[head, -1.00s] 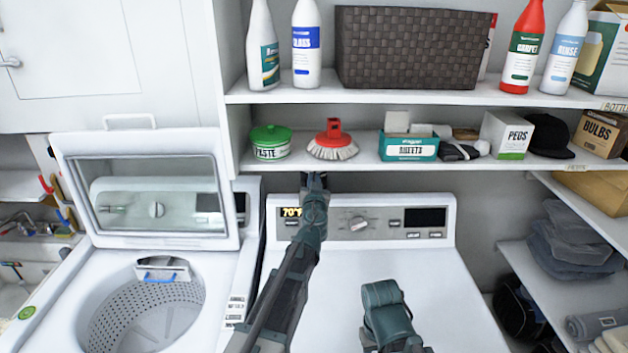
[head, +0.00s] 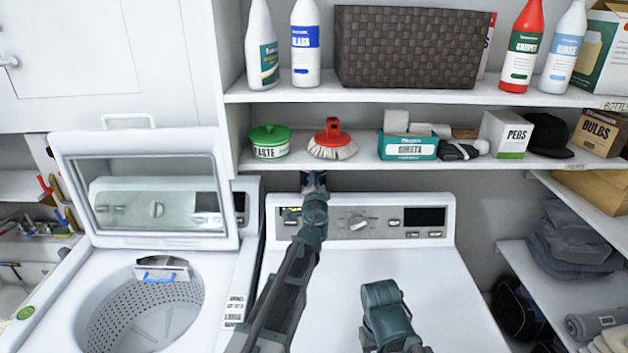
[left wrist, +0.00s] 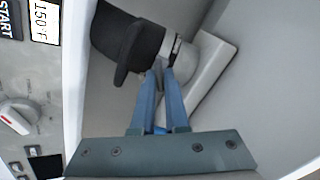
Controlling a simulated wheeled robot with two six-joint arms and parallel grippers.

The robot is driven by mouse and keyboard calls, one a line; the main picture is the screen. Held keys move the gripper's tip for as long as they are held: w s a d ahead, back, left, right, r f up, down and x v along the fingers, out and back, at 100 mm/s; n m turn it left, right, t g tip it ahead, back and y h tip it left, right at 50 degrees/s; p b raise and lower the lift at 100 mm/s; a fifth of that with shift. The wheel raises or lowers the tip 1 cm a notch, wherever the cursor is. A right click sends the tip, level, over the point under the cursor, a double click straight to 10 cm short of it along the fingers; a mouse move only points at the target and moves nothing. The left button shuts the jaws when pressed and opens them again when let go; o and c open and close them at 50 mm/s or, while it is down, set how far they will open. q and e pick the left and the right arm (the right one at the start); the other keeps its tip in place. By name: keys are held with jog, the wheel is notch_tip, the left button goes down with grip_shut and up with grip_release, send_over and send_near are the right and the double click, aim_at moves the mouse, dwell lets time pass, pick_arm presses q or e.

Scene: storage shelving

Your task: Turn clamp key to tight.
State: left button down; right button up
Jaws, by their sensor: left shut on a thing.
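In the left wrist view, a black hose elbow (left wrist: 125,42) meets a pale grey pipe end (left wrist: 203,57), with a metal clamp band (left wrist: 174,48) around the joint. The small grey clamp key (left wrist: 158,74) sits at the lower side of the band. My left gripper (left wrist: 160,80) is shut on the key with its blue fingers. The fingertips hide part of the key, and I cannot tell how tight the clamp is. In the head view, my left gripper (head: 314,181) reaches behind the dryer panel, below the shelf; the clamp is hidden there.
The dryer's control panel (head: 385,222) stands just in front of the clamp spot. The lower shelf (head: 365,161) is close above my left gripper and holds a green-lidded tub (head: 270,143) and a red brush (head: 332,140). The washer lid (head: 150,190) stands open at left.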

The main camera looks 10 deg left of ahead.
pick_arm(q)
jog(key=m, duration=0.5)
jog(key=shift+m, duration=0.4)
dwell(0.4)
jog(key=c, duration=0.9)
grip_release()
jog(key=shift+c, duration=0.2)
jog(key=shift+s+f, duration=0.1)
jog(key=shift+s, duration=0.05)
jog(key=v, duration=1.3)
jog(key=shift+s, duration=0.3)
